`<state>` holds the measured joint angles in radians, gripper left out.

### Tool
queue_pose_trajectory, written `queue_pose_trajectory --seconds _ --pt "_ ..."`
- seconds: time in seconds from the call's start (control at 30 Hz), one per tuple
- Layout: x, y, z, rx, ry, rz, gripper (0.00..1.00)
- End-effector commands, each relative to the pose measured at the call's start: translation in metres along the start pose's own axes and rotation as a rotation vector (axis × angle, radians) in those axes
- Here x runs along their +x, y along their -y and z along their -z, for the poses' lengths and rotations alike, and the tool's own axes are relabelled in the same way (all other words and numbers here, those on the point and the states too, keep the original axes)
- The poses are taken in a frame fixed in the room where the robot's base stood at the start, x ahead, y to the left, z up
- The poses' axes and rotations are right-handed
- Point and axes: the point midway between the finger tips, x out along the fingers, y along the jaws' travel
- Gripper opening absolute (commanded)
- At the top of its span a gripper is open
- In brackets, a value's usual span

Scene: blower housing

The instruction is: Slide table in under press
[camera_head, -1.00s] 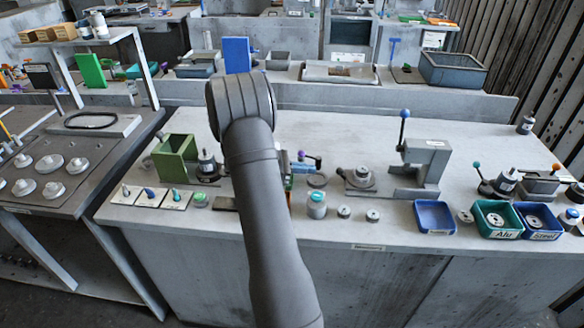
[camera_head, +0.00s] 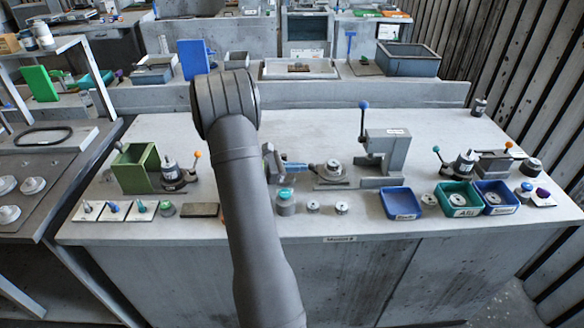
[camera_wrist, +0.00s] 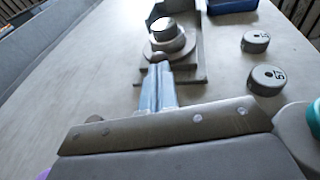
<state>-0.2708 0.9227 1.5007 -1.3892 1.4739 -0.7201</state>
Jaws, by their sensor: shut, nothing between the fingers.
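The grey press (camera_head: 385,152) with a blue-knobbed lever stands at the middle right of the bench. Its low sliding table (camera_head: 332,172) carries a round grey metal part and lies left of the press column, on the plate in front of it. In the wrist view the round part (camera_wrist: 170,40) is at top centre, with the press frame behind it. My gripper (camera_head: 303,168) is left of the table and partly hidden by my arm. In the wrist view its bluish fingers (camera_wrist: 157,68) are shut and empty. The tips are close to a small knob on the table's near end; contact is unclear.
Two small grey cylinders (camera_head: 342,208) and a teal-topped jar (camera_head: 285,201) stand in front of the table. A blue tray (camera_head: 400,203) sits before the press. A green box (camera_head: 136,168) is at left. The back of the bench is clear.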

Motion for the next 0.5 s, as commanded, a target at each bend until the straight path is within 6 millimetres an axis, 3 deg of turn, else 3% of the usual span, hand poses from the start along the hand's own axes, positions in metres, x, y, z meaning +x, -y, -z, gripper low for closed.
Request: queue_pose_trajectory --seconds 0.1,0.3,0.5 --pt "0.034 0.008 -0.007 0.001 -0.001 0.007 0.00" --pt "0.085 0.018 -0.017 0.001 -0.001 0.006 0.00" --pt "0.112 0.024 -0.022 0.001 -0.001 0.003 0.00"
